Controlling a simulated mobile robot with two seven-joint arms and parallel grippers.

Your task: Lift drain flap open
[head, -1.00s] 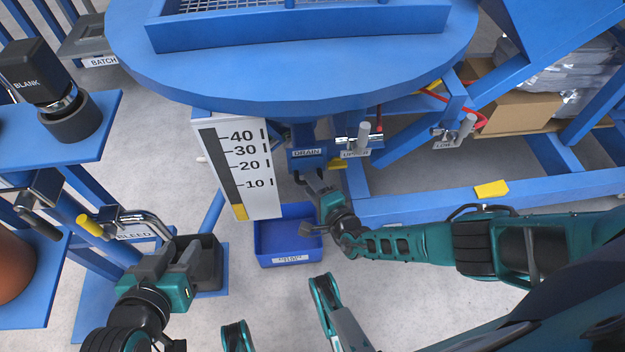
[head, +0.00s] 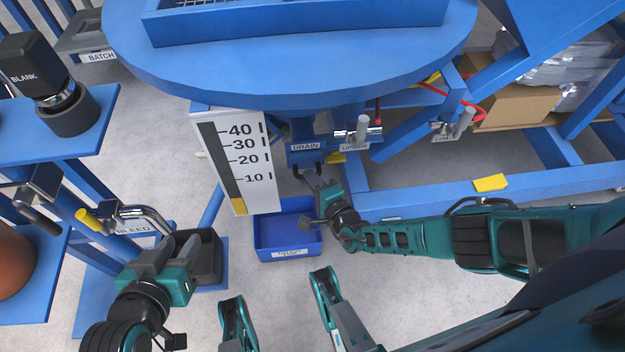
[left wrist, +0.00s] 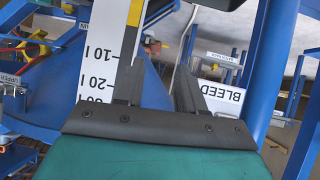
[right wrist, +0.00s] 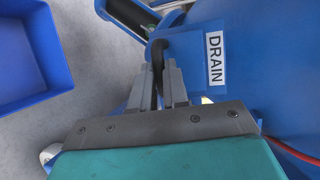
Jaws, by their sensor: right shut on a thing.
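The drain flap is a blue part under the round tank, with a white DRAIN label (head: 305,147); the label also shows in the right wrist view (right wrist: 215,59). A dark handle (right wrist: 157,62) sticks out from it. My right gripper (head: 308,174) is shut on this handle, just below the label, and its fingers hide part of it. I cannot tell from these views whether the flap is tilted. My left gripper (head: 172,250) is open and empty, beside a dark bin below the BLEED label (head: 133,229).
A blue tray (head: 288,254) stands on the floor below the drain. A white level gauge (head: 240,165) stands left of the drain. A blue frame beam (head: 430,202) runs right, behind my right arm. A yellow-handled bleed lever (head: 88,222) is near my left gripper.

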